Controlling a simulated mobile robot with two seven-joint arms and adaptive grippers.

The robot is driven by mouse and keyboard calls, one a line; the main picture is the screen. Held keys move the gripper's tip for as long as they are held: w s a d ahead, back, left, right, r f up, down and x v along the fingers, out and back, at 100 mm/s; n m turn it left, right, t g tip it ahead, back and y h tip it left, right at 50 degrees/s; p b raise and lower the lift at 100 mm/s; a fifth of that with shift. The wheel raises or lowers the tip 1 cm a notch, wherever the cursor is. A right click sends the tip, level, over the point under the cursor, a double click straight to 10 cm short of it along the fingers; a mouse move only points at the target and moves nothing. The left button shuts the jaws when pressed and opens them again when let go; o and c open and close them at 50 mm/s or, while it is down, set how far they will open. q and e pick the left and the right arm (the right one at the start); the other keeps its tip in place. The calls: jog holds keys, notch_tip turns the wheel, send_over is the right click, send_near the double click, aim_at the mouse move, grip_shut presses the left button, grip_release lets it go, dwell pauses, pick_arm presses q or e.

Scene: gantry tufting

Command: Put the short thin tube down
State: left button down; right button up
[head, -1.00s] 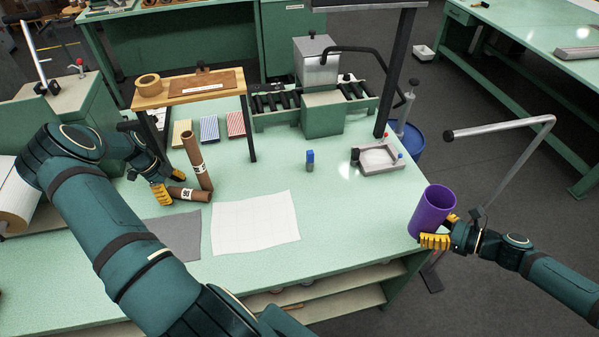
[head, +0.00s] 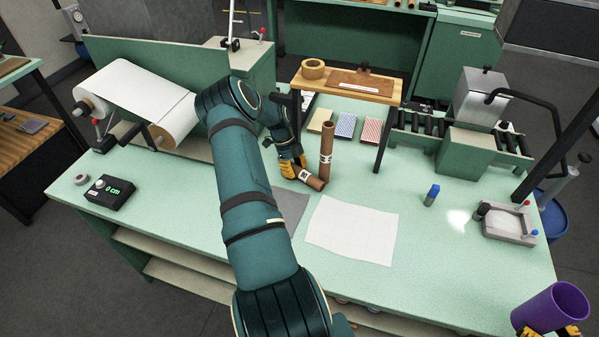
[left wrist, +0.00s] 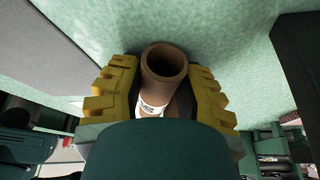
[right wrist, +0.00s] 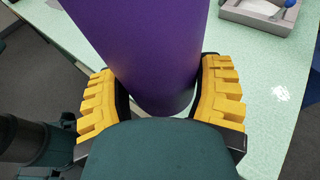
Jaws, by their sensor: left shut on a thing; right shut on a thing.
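The short thin tube (head: 311,180) is brown cardboard with a white label and lies on its side at or just above the green table; I cannot tell whether it touches. My left gripper (head: 291,167) is shut on it. In the left wrist view the tube's open end (left wrist: 165,62) shows between the yellow fingers (left wrist: 164,92). A taller brown tube (head: 326,145) stands upright right beside it. My right gripper (right wrist: 162,95) is shut on a wide purple tube (right wrist: 150,45), at the bottom right of the head view (head: 556,305).
A white gridded sheet (head: 352,232) and a grey mat (head: 290,207) lie in front of the tubes. A wooden shelf (head: 350,84) stands behind, with patterned cards (head: 345,125) below. A blue-capped bottle (head: 432,195) and grey tray (head: 508,224) are right.

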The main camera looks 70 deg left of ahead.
pick_arm(q)
notch_tip(320, 180, up, 28)
jog(key=shift+f, duration=0.15)
dwell(0.4)
pick_arm(e)
jog(key=o, duration=0.9)
jog(key=shift+d, duration=0.1)
